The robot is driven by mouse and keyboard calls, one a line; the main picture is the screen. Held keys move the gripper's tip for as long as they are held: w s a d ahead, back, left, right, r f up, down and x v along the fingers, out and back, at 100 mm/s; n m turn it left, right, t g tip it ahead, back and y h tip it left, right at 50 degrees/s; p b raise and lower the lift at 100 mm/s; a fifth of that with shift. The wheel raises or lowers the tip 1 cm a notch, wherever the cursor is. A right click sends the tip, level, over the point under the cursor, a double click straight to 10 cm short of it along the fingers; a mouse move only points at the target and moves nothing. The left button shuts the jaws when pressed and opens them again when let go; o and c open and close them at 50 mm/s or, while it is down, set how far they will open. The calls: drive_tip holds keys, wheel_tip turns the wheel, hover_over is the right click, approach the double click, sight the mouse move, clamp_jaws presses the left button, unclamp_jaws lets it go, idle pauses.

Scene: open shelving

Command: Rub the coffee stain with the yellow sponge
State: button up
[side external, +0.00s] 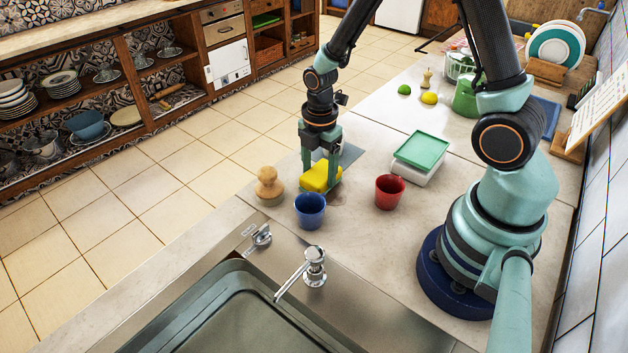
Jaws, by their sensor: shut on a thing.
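The yellow sponge (318,180) is on the counter, between the fingers of my gripper (321,168). My gripper points down and is shut on the sponge. The sponge appears to be at counter level; whether its underside touches the surface is hard to tell. A faint brownish patch, which looks like the coffee stain (336,198), shows on the counter just in front of the sponge and right of the blue cup. Part of it may be hidden under the sponge.
A blue cup (310,210) stands close in front of the sponge, and a wooden knob-topped object (269,187) stands to its left. A red cup (389,191) and a green-lidded box (420,152) are to the right. The sink (235,310) and tap (313,268) lie in front.

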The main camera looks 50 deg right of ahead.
drive_tip(key=shift+w, duration=1.6)
drive_tip(key=shift+s, duration=5.35)
wheel_tip(320, 180, up, 8)
drive_tip(key=shift+w+f, duration=0.1)
drive_tip(key=shift+f, duration=0.05)
drive_tip(key=shift+s+f, duration=0.2)
drive_tip(key=shift+f, duration=1.2)
drive_tip(key=shift+s+f, duration=0.15)
drive_tip(key=shift+f, duration=1.45)
drive_tip(key=shift+f, duration=1)
drive_tip(key=shift+w, duration=0.15)
